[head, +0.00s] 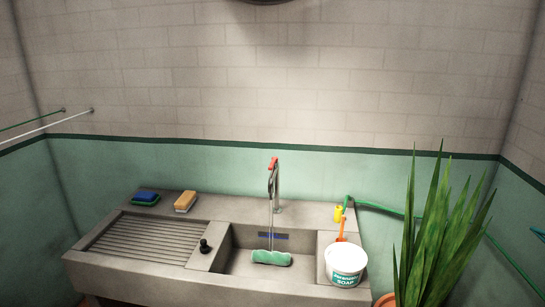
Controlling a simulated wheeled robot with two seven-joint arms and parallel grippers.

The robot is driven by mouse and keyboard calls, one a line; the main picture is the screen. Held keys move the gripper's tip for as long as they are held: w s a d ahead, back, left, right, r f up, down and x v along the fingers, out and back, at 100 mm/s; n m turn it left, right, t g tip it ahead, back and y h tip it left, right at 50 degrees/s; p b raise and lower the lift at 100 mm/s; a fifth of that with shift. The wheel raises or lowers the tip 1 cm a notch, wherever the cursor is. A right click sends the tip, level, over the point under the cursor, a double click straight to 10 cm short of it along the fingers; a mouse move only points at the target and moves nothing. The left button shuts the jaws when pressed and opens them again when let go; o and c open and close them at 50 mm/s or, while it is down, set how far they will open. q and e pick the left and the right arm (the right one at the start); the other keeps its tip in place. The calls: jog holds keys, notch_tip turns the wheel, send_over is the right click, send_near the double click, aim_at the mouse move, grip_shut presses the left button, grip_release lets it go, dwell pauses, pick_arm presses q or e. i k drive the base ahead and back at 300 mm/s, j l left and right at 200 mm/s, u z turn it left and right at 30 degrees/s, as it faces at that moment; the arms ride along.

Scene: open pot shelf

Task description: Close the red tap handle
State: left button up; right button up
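The red tap handle (273,163) sits on top of the metal tap (277,190) at the back of the concrete sink (224,233). It looks tilted upward. Thin streams that look like running water fall from the spout into the basin. Neither of my grippers is in the head view.
A green roll-shaped object (271,258) lies in the basin. A white soap bucket (346,263) stands at the sink's right, with a yellow item (338,213) and green hose (378,207) behind. Sponges (186,201) lie back left; a black plug (205,245) stands left of the basin. A tall plant (437,245) is at right.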

aim_at(274, 159)
jog(key=i+j+z, duration=0.3)
jog(key=i+j, duration=0.45)
jog(key=i, duration=0.15)
